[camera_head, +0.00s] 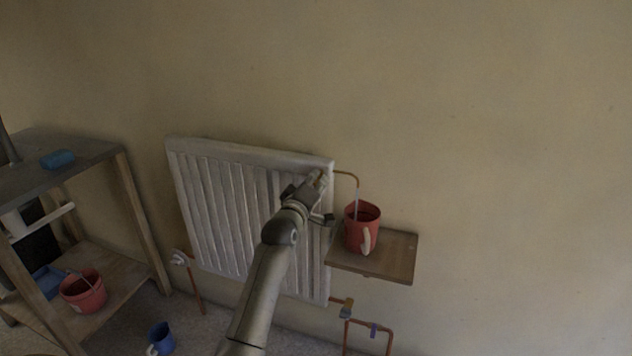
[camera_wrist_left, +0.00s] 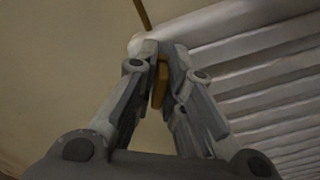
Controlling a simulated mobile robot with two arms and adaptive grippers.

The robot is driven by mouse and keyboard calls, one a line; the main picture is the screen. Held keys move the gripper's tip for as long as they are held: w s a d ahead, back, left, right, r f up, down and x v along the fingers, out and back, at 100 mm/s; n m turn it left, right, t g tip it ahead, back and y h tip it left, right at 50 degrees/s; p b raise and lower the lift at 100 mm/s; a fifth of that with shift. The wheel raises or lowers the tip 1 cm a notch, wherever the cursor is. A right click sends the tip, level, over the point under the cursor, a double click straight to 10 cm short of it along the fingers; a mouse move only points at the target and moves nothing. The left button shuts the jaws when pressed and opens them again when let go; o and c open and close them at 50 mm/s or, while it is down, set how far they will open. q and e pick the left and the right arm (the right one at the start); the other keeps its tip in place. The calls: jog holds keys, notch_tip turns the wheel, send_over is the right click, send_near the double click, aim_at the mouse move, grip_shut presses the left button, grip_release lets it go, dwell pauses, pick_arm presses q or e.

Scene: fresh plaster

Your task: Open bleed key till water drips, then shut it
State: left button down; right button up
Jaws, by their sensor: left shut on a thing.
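The white radiator (camera_head: 225,215) hangs on the wall in the middle of the head view, and its ribs (camera_wrist_left: 265,75) fill the right of the left wrist view. My left gripper (camera_head: 318,180) is at the radiator's upper right corner. In the left wrist view its fingers (camera_wrist_left: 160,82) are shut on a small brass-coloured piece, the bleed key (camera_wrist_left: 160,84). A thin bent copper tube (camera_head: 346,174) runs from there to above the red mug (camera_head: 362,228). A pale streak, seemingly water (camera_head: 356,204), hangs from the tube's end into the mug. My right gripper is out of view.
The mug stands on a small wooden wall shelf (camera_head: 398,258). At left stands a wooden rack (camera_head: 135,215) with a blue sponge (camera_head: 58,160) and a red bucket (camera_head: 84,292). A blue mug (camera_head: 161,338) is on the floor.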

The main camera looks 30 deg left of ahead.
pick_arm(q)
jog(key=m+p, duration=0.1)
jog(key=m, duration=0.1)
jog(key=shift+m+p, duration=0.3)
jog(key=shift+p, duration=0.1)
jog(key=m+p, duration=0.1)
jog(key=m, duration=0.1)
jog(key=shift+m+p, duration=0.3)
jog(key=shift+m, duration=0.1)
jog(key=m+p, duration=0.1)
jog(key=m, duration=0.2)
jog(key=shift+a+f, duration=0.1)
jog(key=shift+m+p, duration=0.7)
jog(key=shift+m, duration=0.8)
jog(key=shift+f, duration=0.1)
jog(key=c, duration=1.6)
grip_release()
jog(key=v, duration=1.2)
